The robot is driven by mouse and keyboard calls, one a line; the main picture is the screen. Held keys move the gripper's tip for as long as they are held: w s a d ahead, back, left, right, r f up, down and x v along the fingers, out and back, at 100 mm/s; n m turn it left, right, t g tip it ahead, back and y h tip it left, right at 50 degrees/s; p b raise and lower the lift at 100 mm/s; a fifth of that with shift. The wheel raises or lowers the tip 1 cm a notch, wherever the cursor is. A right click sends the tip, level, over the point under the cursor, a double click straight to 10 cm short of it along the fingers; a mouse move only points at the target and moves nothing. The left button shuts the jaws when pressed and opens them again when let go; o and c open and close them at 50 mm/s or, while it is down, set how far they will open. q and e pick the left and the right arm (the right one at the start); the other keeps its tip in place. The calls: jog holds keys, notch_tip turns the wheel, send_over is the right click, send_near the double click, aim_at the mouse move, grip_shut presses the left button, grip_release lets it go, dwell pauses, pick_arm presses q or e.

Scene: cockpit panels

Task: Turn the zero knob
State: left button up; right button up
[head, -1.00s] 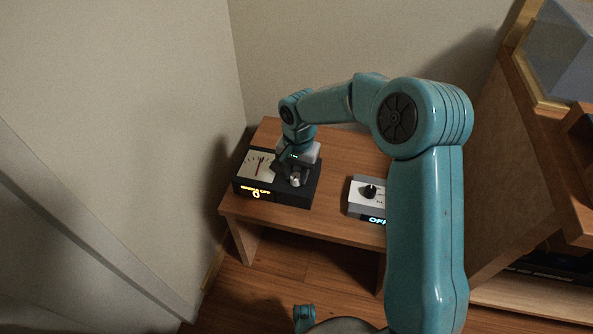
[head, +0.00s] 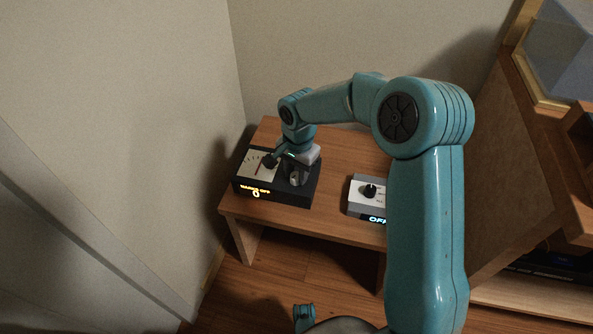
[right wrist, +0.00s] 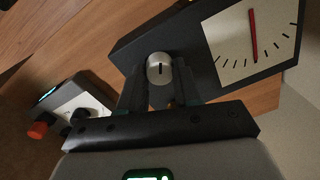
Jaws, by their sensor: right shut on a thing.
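The zero knob (right wrist: 160,69) is a small silver cylinder with a dark slot line, on the dark meter box (right wrist: 135,48). My right gripper (right wrist: 162,88) is shut on it, with one black finger on each side. In the head view, the right gripper (head: 297,172) reaches down onto the box and mostly hides the knob. The meter's white dial (right wrist: 252,40) has a red needle (right wrist: 253,35) beside the knob. A yellow display (head: 255,191) on the box front ends in "OFF", with a 0 below. My left gripper is not in view.
A grey box (head: 367,197) with a black knob and an "OFF" display stands to the right on the wooden table (head: 330,227). Walls stand close behind and left.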

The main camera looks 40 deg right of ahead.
jog(key=o, duration=1.1)
jog(key=shift+c, duration=0.2)
jog(key=shift+r, duration=0.15)
notch_tip(320, 180, up, 16)
jog(key=p, duration=0.6)
jog(key=shift+s+d, duration=0.15)
jog(key=shift+s, duration=0.1)
jog(key=shift+s, duration=0.1)
